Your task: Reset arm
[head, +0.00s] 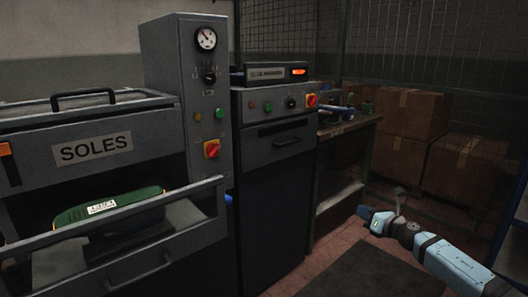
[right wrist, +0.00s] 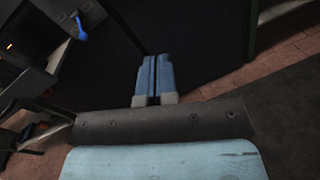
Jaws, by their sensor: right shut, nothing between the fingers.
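My right arm comes in from the lower right in the head view. Its gripper (head: 364,213) hangs over the floor in front of the wooden workbench, apart from the machines. In the right wrist view the two blue fingers of the gripper (right wrist: 153,62) lie together, shut and empty. My left arm and gripper are not in view.
The heel press (head: 205,95) marked SOLES stands at the left with a green object (head: 108,207) in its open front. A dark cabinet (head: 275,180) stands beside it. The workbench (head: 345,127) and cardboard boxes (head: 405,115) are behind. A dark mat (head: 365,270) lies on open floor.

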